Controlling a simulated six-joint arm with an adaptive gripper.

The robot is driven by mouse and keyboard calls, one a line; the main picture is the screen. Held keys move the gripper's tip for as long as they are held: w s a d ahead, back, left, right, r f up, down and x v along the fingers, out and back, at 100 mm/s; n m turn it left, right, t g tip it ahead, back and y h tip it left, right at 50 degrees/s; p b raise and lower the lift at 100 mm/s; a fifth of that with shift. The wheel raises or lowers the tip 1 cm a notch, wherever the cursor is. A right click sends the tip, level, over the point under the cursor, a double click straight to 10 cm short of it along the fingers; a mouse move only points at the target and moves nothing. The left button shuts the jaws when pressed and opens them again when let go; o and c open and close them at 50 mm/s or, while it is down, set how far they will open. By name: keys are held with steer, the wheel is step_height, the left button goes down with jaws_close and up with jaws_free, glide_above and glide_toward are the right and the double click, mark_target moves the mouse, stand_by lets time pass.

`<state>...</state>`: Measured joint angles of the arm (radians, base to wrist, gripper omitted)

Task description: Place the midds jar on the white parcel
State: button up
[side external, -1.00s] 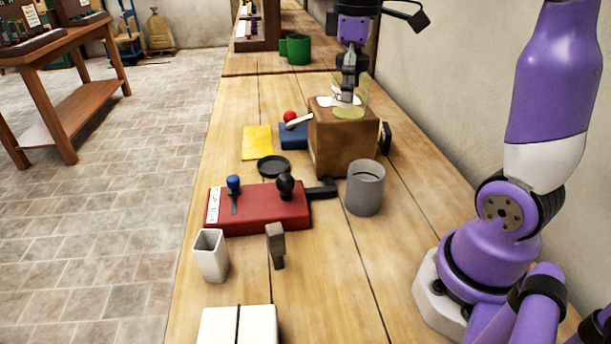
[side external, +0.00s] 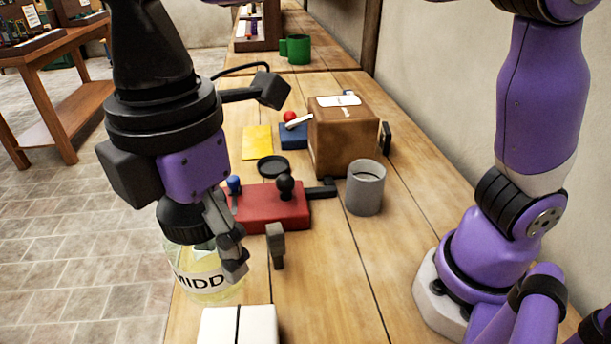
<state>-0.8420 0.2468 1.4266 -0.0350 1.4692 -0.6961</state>
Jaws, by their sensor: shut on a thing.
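The midds jar (side external: 203,284) is clear glass with pale yellow contents and a white label reading "MIDD". My gripper (side external: 228,262) is shut on its upper part and holds it upright in the air, left of the front of the bench. The white parcel (side external: 219,327), with a dark band across it, lies at the bottom edge of the side view, partly cut off. In the picture the jar is just above and left of the parcel; a gap in depth is hard to judge. The far finger is mostly hidden.
A red case (side external: 270,208) with black and blue knobs lies behind the parcel, with a grey metal piece (side external: 275,245) nearer. A grey cup (side external: 365,188) and a brown box (side external: 343,140) stand farther back. Bench right of the parcel is clear.

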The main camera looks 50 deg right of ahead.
glide_above(235, 331)
step_height(235, 331, down, 11)
steer(key=shift+f, duration=0.1)
stand_by(0.4)
steer(key=o, duration=1.4)
steer(key=shift+f, duration=0.15)
steer(key=shift+c, duration=0.2)
steer(key=r, duration=1.2)
steer(key=shift+w+d+r, duration=0.2)
steer(key=shift+d, duration=0.2)
steer(key=s+d+f+m+t, duration=0.1)
steer(key=d+f+m+t, duration=0.1)
steer(key=d+m, duration=0.7)
steer(key=s+d+f+m+t, duration=0.1)
steer(key=d+m+t, duration=0.2)
steer(key=d+m, duration=0.6)
steer(key=d, duration=0.6)
steer(key=shift+f+t, duration=0.3)
steer(key=shift+f, duration=0.05)
